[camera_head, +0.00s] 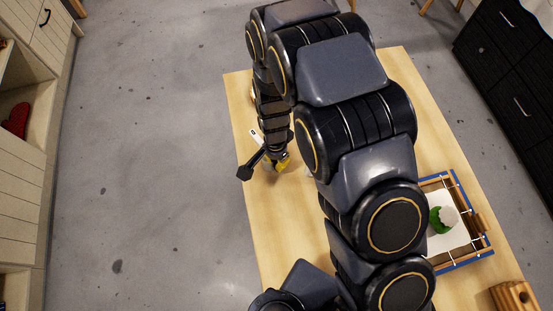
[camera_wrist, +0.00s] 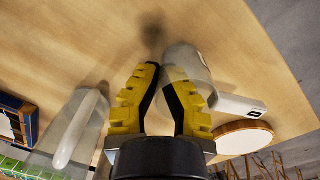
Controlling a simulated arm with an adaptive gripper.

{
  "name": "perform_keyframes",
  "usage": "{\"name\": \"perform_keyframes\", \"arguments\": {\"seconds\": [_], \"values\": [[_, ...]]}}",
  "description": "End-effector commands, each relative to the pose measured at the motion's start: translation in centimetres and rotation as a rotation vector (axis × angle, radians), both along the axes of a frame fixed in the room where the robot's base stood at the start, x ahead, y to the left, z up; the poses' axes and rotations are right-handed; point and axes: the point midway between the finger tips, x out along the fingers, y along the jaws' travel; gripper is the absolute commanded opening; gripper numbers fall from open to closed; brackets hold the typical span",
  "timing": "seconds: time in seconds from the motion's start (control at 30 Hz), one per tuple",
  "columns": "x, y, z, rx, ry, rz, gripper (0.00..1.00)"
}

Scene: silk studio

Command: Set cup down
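I cannot tell for certain which of the two is the task's cup. In the head view my gripper (camera_head: 279,163) is low over the table's left side, largely hidden by my arm.
A white piece with a dark mark (camera_wrist: 240,106) lies near a round, wood-rimmed white disc (camera_wrist: 243,138). On the table's (camera_head: 258,225) right side, a blue-edged wooden frame (camera_head: 463,262) holds a green and white object (camera_head: 443,219). A wooden block (camera_head: 513,296) is at the lower right.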

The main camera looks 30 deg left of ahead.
Motion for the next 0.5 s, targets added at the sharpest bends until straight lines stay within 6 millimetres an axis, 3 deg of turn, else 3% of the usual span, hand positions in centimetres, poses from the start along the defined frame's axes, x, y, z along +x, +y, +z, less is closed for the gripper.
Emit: {"name": "perform_keyframes", "arguments": {"seconds": [0.17, 0.2, 0.27, 0.5], "values": [[0.00, -0.01, -0.20, 0.000, 0.000, 0.000, 0.00], [0.02, -0.01, -0.23, 0.000, 0.000, 0.000, 0.07], [0.02, 0.00, -0.20, 0.000, 0.000, 0.000, 0.32], [0.02, 0.00, -0.19, 0.000, 0.000, 0.000, 0.34]]}}
